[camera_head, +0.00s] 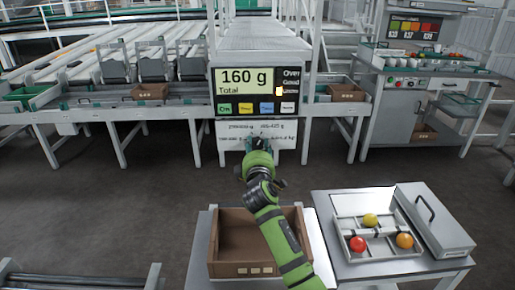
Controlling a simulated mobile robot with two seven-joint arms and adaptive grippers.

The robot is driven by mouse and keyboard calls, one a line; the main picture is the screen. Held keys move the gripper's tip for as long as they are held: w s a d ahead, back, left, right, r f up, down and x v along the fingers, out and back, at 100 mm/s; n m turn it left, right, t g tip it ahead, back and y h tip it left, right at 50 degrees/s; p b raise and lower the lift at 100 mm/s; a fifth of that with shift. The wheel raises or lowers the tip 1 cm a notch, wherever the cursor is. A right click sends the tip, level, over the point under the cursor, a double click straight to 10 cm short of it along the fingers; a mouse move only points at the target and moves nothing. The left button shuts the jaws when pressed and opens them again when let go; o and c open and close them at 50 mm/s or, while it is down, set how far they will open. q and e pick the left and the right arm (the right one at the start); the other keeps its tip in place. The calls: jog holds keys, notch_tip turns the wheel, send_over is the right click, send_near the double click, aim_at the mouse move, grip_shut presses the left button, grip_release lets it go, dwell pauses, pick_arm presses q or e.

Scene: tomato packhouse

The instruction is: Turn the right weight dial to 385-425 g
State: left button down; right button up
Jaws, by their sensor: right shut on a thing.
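The scale display (244,80) stands ahead in the head view and reads 160 g, Total. Below it is a white panel (284,139) with small printed ranges; one at the right reads about 385-425 g. My right gripper (257,145) is at this panel, with its green arm reaching up from the lower right. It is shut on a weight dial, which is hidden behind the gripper. The dial's pointer and setting cannot be seen. My left gripper is not in view.
A brown crate (240,269) stands on a near table, under my arm. To its right, a tray (384,251) holds red, yellow and orange tomatoes beside a grey case (436,222). Conveyor lanes (112,68) lie at the back left. Open floor separates the near tables from the machine.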

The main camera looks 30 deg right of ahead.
jog(key=shift+a+f, duration=0.2)
jog(key=shift+f, duration=0.05)
jog(key=o, duration=1.1)
jog(key=shift+o, duration=0.2)
jog(key=shift+w+r, duration=0.1)
jog(key=shift+r, duration=0.05)
jog(key=v, duration=1.2)
